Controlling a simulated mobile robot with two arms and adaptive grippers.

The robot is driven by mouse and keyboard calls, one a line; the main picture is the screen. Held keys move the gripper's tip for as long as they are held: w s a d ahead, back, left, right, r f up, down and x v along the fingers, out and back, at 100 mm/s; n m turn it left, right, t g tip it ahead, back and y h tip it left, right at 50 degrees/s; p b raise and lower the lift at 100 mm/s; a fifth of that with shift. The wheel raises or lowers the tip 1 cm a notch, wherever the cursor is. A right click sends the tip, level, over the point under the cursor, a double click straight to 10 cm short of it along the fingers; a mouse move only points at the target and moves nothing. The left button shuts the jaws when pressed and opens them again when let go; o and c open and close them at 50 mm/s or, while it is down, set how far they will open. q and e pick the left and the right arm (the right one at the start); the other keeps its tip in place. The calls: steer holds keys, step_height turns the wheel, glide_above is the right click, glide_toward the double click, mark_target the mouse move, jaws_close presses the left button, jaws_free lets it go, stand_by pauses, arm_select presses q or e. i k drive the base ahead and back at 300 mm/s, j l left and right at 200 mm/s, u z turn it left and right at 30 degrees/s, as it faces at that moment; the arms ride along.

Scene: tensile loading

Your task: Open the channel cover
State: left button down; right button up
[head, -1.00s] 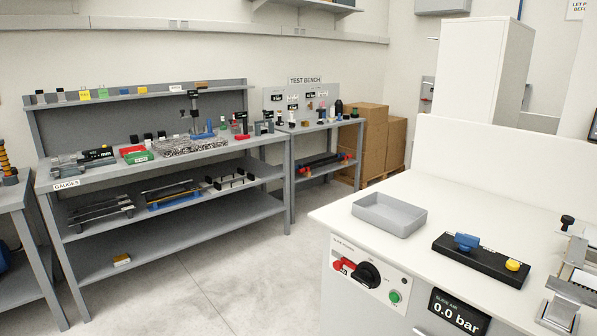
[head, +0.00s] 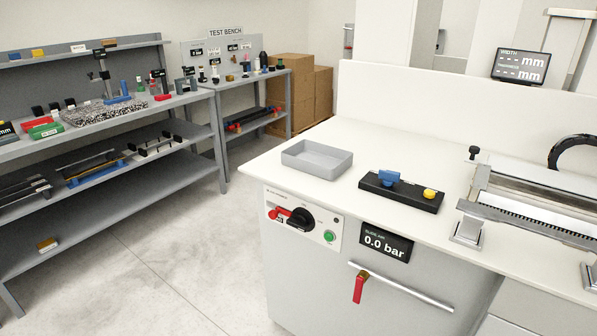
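A long metal channel fixture (head: 535,212) stands on the white machine top at the right edge and is cut off by the frame. Neither of my grippers is in view.
A grey tray (head: 317,172) and a black block with blue and yellow knobs (head: 401,206) sit left of the fixture. The cabinet front has a red-handled lever (head: 359,288) and a 0.0 bar display (head: 386,242). Open floor (head: 190,265) lies to the left.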

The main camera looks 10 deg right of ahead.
mark_target(554, 178)
steer(key=z, duration=1.8)
